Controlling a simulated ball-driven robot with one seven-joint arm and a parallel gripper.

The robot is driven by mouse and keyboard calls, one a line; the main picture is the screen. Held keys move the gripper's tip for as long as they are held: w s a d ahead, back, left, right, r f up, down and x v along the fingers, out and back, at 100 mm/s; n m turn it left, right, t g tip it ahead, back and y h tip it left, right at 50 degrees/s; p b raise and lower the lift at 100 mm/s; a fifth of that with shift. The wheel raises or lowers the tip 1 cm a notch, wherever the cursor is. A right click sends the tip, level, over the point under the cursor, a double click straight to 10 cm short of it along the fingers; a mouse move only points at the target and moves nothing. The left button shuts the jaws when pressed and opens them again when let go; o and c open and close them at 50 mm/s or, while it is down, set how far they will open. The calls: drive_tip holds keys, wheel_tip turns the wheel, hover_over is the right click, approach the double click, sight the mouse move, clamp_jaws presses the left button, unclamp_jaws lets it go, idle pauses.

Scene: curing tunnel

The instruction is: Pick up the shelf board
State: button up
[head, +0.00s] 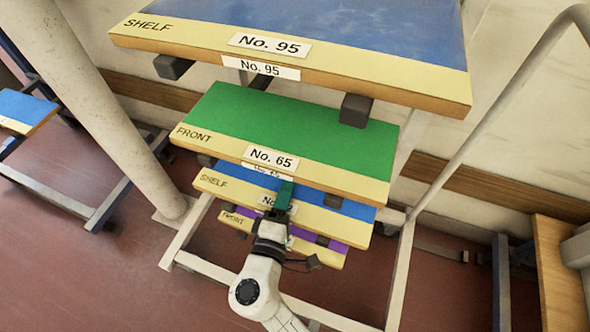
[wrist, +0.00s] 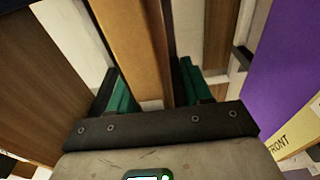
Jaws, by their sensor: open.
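Two boards marked SHELF are in the head view. The upper blue shelf board, No. 95 (head: 400,55), is at the top. The lower blue shelf board (head: 345,207) is third down, its number label mostly hidden by my gripper (head: 282,195). My gripper is at that lower board's front edge, fingers open. In the wrist view my gripper (wrist: 152,92) has one green finger on each side of a tan board edge (wrist: 130,40), apparently that lower shelf board. I cannot tell whether the fingers touch it.
A green FRONT board, No. 65 (head: 290,130), lies just above, and a purple FRONT board (head: 335,245) just below; the purple one shows in the wrist view (wrist: 285,70). A pale column (head: 100,100) stands left. A pale rail (head: 495,110) and wooden bench (head: 558,270) are right.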

drive_tip(key=shift+w, duration=0.15)
clamp_jaws()
idle(0.4)
drive_tip(key=shift+r, duration=0.1)
